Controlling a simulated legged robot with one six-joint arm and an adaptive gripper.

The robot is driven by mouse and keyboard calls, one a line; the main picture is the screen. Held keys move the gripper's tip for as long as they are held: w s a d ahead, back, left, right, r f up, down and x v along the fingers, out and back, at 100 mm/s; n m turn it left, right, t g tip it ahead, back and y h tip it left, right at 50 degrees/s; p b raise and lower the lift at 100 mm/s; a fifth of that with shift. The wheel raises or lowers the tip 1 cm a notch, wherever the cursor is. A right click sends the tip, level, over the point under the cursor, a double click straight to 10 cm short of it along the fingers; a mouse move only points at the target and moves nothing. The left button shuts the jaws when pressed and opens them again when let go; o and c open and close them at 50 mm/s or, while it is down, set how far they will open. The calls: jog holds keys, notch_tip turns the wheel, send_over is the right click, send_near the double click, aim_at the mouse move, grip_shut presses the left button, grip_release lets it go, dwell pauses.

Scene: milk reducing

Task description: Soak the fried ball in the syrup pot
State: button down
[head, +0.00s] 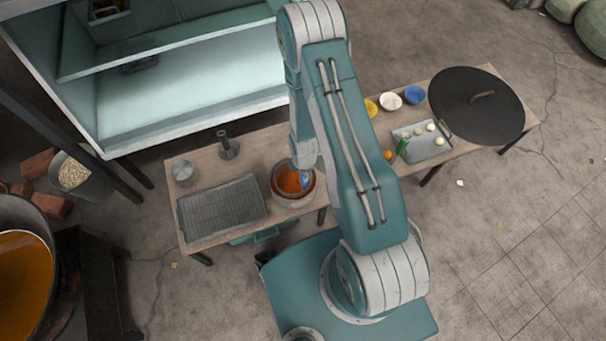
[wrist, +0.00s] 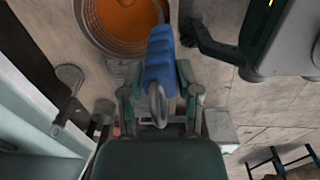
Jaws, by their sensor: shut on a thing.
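The syrup pot (head: 279,194), a brown-rimmed round pot with orange syrup inside, stands on the wooden table just left of my arm. It also shows at the upper left of the wrist view (wrist: 93,30). My gripper (wrist: 160,88) is shut on the blue handle (wrist: 158,58) of a tool, with a metal loop at its near end. The handle's far end reaches the pot's right side in the wrist view; in the head view blue shows over the syrup. Whether the tool's tip is in the syrup is hidden. I cannot make out a fried ball in the pot.
A grey wire-rack tray (head: 222,208) lies left of the pot. A large orange-filled pot (head: 28,270) stands lower left.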

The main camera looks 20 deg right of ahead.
jog(key=shift+r, duration=4.3)
jog(key=shift+r, duration=1.5)
jog(key=shift+w, duration=0.1)
